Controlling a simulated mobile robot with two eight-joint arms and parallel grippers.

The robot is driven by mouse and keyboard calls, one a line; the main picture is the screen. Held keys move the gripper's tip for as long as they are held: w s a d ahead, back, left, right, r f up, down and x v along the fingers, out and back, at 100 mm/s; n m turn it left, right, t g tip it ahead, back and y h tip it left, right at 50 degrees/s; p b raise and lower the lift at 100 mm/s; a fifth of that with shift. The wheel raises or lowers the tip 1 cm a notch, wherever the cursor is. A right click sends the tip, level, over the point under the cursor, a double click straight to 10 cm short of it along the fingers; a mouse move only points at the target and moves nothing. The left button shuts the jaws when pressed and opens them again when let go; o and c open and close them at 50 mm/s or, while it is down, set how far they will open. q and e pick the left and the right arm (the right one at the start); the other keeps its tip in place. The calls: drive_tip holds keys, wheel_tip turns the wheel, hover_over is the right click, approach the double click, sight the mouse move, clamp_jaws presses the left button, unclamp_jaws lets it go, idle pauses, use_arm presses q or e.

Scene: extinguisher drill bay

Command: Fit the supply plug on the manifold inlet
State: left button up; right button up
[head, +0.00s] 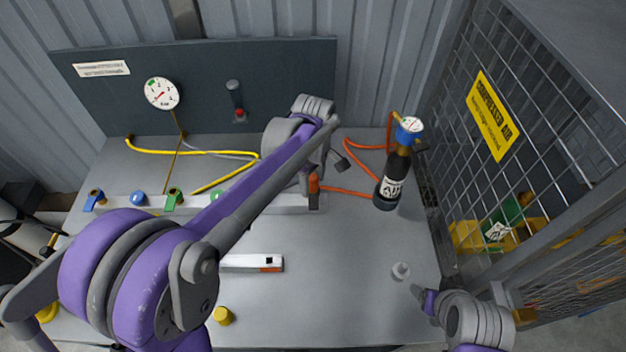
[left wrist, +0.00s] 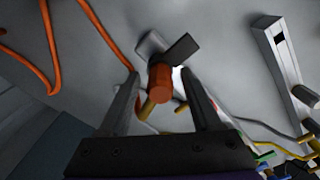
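The manifold (head: 265,204) is a long pale bar on the bench with coloured valve handles along its left part. An orange plug-like piece (head: 313,183) stands by its right end; in the left wrist view it is an orange cylinder (left wrist: 160,84) with a brass-coloured part below. My left gripper (head: 325,180) is around it, and the left wrist view shows gaps between the cylinder and both fingers (left wrist: 161,80). Whether the plug sits on the inlet is hidden. My right gripper (head: 424,294) is low at the right, its fingers barely visible.
A black air bottle (head: 392,180) with a blue-topped gauge stands at the right, with an orange hose (head: 350,192) running left from it. A mesh cage (head: 500,110) bounds the right side.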

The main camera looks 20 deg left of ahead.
use_arm(q)
drive_tip(key=shift+r, duration=0.1)
wheel_tip(320, 180, up, 11)
drive_tip(key=shift+f+p, duration=0.2)
drive_tip(key=shift+p, duration=0.15)
drive_tip(key=s+a+f+m+t, duration=0.1)
drive_tip(key=s+f+m, duration=0.2)
drive_tip(key=s, duration=0.3)
drive_tip(key=s+a+f+m+t, duration=0.2)
drive_tip(key=s+f+m, duration=0.2)
drive_tip(key=s+m, duration=0.2)
drive_tip(key=s+a+f+m+t, duration=0.1)
drive_tip(key=s+f+m+t, duration=0.1)
drive_tip(key=s, duration=0.6)
drive_tip(key=shift+s+a+f+m, duration=0.2)
drive_tip(key=shift+f+m, duration=0.2)
drive_tip(key=shift+m, duration=0.25)
drive_tip(key=shift+s+a+f+m, duration=0.1)
drive_tip(key=shift+a+f+m, duration=0.2)
drive_tip(key=shift+m, duration=0.35)
